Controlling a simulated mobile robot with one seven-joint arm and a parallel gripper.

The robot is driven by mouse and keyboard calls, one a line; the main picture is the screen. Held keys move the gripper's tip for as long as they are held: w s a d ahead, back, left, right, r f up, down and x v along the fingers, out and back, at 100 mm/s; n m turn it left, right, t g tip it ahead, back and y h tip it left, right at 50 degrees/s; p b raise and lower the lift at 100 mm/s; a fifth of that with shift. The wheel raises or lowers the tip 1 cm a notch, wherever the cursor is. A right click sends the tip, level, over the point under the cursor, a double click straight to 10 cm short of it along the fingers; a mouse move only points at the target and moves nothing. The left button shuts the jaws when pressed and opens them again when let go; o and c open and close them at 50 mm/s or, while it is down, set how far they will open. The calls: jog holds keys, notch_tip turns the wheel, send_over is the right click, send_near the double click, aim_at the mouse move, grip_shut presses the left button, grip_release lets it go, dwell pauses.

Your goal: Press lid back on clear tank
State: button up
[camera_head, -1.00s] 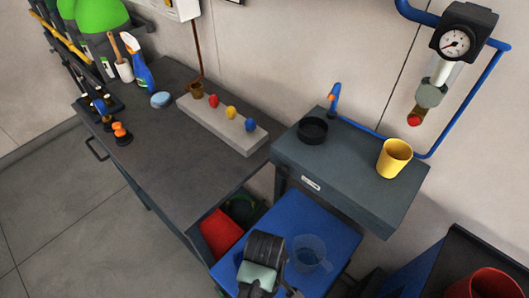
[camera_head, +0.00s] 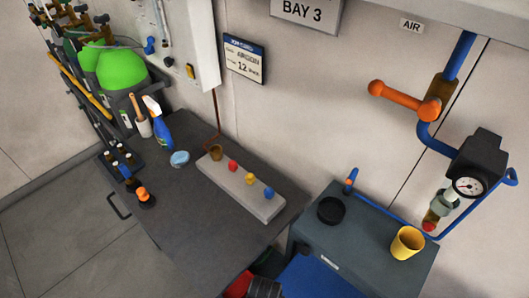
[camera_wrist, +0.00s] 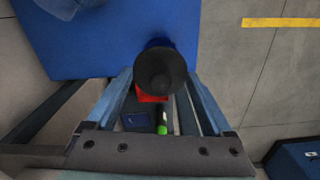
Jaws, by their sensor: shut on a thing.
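In the wrist view, my gripper (camera_wrist: 160,92) is shut on a dark round thing (camera_wrist: 160,68) with a narrower raised middle. It may be a lid; I cannot tell for sure. It is held over the edge of the blue bench top (camera_wrist: 120,40). A see-through vessel (camera_wrist: 65,6), probably the clear tank, shows only in part at the top left of that view, apart from my gripper. The tank is out of the head view. A black round dish or cap (camera_head: 331,210) sits on the grey block (camera_head: 365,240).
A yellow cup (camera_head: 407,242) stands on the grey block, beneath a gauge (camera_head: 468,187) and blue pipe. An orange valve handle (camera_head: 405,99) juts from the wall. Left, a dark bench (camera_head: 185,215) holds a knobbed strip (camera_head: 240,184) and spray bottle (camera_head: 157,125).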

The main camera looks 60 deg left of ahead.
jog(key=shift+f+b, duration=2.65)
jog(key=shift+f, duration=0.35)
jog(key=shift+r+p, duration=0.1)
jog(key=shift+p, duration=0.2)
jog(key=shift+f, duration=0.2)
dwell(0.3)
jog(key=o, duration=1.1)
jog(key=shift+r, duration=0.15)
jog(key=shift+r+p, duration=3.4)
jog(key=shift+p, duration=0.3)
